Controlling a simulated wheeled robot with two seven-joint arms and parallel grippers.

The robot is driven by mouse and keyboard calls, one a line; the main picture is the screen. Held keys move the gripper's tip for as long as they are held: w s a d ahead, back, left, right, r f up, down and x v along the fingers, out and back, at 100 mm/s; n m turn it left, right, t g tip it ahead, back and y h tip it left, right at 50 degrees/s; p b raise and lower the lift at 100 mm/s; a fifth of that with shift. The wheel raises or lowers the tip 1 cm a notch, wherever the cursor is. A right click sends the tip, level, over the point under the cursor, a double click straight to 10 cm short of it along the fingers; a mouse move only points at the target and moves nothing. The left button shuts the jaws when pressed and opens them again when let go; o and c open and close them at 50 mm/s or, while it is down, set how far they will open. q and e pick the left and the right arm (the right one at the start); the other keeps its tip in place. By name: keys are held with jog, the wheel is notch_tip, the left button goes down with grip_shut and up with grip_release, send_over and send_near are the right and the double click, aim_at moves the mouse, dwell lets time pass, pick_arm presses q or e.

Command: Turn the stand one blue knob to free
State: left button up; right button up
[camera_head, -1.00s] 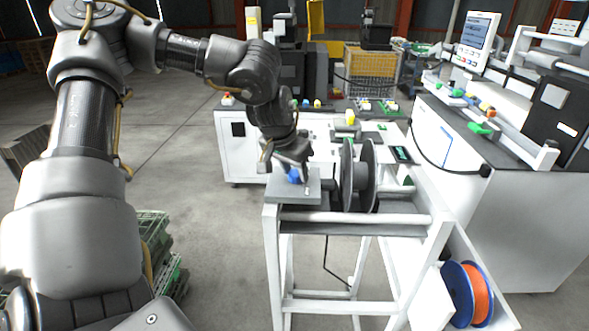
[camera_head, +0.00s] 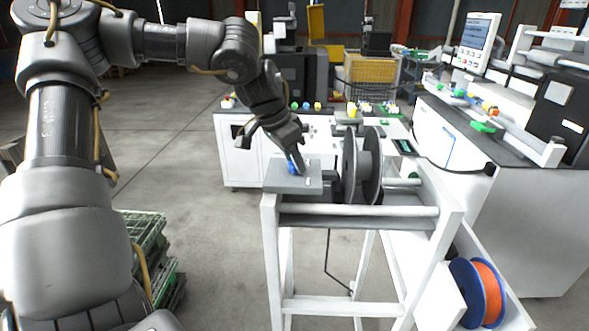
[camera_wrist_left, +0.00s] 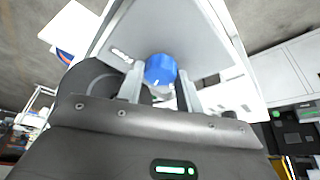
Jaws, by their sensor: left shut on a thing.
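The blue knob (camera_head: 291,168) sits on a grey plate (camera_head: 275,183) at the left end of the white stand (camera_head: 360,211). My left gripper (camera_head: 296,166) reaches down to it from the upper left, with the wrist tilted. In the left wrist view the blue knob (camera_wrist_left: 160,69) lies between the two fingers of my left gripper (camera_wrist_left: 160,80), which are shut on it. A white mark shows on the knob's near side. Small lettering on the plate is too small to read. My right gripper is not in view.
A black reel (camera_head: 361,166) stands on the stand just right of the plate. An orange and blue spool (camera_head: 478,292) hangs low at the right. A white machine with a screen (camera_head: 478,41) is at the right. Green crates (camera_head: 143,235) sit at the lower left.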

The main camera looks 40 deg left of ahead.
pick_arm(q)
jog(key=m+h+b, duration=0.1)
jog(key=m, duration=0.1)
jog(key=shift+w+a+m, duration=0.1)
jog(key=shift+a+m, duration=0.05)
jog(key=shift+m, duration=0.25)
jog(key=m+g, duration=0.1)
jog(key=m, duration=0.1)
jog(key=shift+m+h, duration=0.4)
jog(key=m, duration=0.1)
jog(key=m+g, duration=0.1)
jog(key=m, duration=0.1)
jog(key=shift+w+a+r+m+h, duration=0.1)
jog(key=shift+w+m+h, duration=0.1)
jog(key=shift+m+h, duration=0.1)
jog(key=shift+w+m+g+p, duration=0.1)
jog(key=shift+m+g+p, duration=0.7)
jog(key=shift+m, duration=1.1)
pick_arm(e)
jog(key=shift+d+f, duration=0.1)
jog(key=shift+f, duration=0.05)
pick_arm(q)
jog(key=shift+h, duration=0.3)
jog(key=o, duration=1)
